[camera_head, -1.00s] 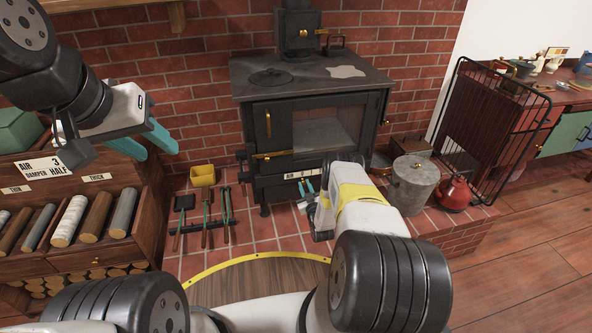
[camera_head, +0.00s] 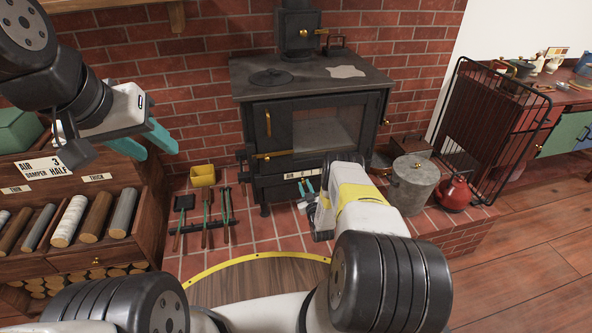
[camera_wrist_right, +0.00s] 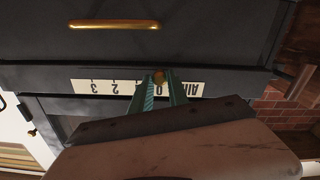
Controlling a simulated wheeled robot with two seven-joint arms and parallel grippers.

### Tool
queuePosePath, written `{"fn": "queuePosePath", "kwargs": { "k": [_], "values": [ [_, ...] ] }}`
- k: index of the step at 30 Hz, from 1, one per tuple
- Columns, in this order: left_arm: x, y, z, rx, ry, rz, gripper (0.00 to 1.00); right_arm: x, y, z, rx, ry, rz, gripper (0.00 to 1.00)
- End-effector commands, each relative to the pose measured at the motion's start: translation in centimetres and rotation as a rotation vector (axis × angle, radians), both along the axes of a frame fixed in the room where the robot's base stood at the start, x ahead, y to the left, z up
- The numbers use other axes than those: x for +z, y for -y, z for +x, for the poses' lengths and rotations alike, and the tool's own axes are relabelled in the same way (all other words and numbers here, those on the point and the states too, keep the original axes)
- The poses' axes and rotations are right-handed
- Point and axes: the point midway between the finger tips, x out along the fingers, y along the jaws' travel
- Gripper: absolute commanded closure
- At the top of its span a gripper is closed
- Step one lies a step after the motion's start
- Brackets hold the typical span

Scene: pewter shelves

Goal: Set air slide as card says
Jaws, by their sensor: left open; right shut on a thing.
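The card (camera_head: 42,167) on the log rack at left reads "AIR 3" and "DAMPER HALF". The black stove (camera_head: 316,130) stands against the brick wall. Its air slide scale (camera_wrist_right: 100,87), white with "AIR 0 1 2 3", shows upside down in the right wrist view. The brass slide knob (camera_wrist_right: 159,76) is between the teal fingertips of my right gripper (camera_wrist_right: 160,88), near the 0 and 1 end. My right gripper (camera_head: 306,188) is shut on the knob, low at the stove front. My left gripper (camera_head: 158,144) is open and empty above the log rack.
A grey lidded bin (camera_head: 413,185), a red kettle (camera_head: 454,194) and a black fire guard (camera_head: 492,128) are at right.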

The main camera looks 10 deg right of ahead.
Motion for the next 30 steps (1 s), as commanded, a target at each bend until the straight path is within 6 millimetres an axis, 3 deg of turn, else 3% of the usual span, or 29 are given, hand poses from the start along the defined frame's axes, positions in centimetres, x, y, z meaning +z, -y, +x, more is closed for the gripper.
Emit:
{"fn": "queuePosePath", "kwargs": {
  "k": [5, 12, 16, 21, 29, 30],
  "values": [
    [0.0, 0.0, 0.0, 0.0, 0.0, 0.0, 0.59, 0.0, 1.9, 0.1, -0.003, 0.002, -0.003, 1.0],
    [0.0, 0.0, 0.0, 0.0, 0.0, 0.0, 0.59, 0.0, 8.5, 0.3, -0.004, 0.001, -0.004, 1.0],
    [0.0, 0.0, 0.0, 0.0, 0.0, 0.0, 0.59, 0.0, 11.1, 0.4, -0.003, 0.002, -0.002, 1.0],
    [0.0, 0.0, 0.0, 0.0, 0.0, 0.0, 0.59, 0.0, 12.5, 0.4, -0.001, -0.001, 0.0, 1.0],
    [0.0, 0.0, 0.0, 0.0, 0.0, 0.0, 0.59, 0.0, 12.6, 0.4, -0.004, -0.001, -0.001, 1.0],
    [0.0, 0.0, 0.0, 0.0, 0.0, 0.0, 0.59, 0.0, 12.7, 0.4, -0.004, -0.001, -0.001, 0.76]
  ]
}}
